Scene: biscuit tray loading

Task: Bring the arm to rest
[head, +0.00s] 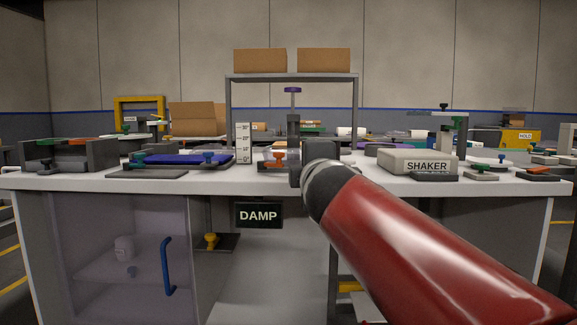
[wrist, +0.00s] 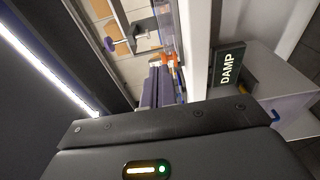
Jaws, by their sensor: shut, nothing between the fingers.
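My gripper (head: 296,172) is at the end of my red arm, level with the front edge of the workbench (head: 200,184) near its middle. In the head view its fingers are mostly hidden behind the hand. In the wrist view the grey fingers of my gripper (wrist: 160,86) are together, with nothing seen between them. An orange-red piece (head: 279,158) stands on the bench just left of the hand.
A blue tray (head: 185,160) lies left on the bench. A box marked SHAKER (head: 418,162) stands at right. A DAMP sign (head: 259,215) hangs below the bench edge. A shelf frame (head: 291,76) holds cardboard boxes.

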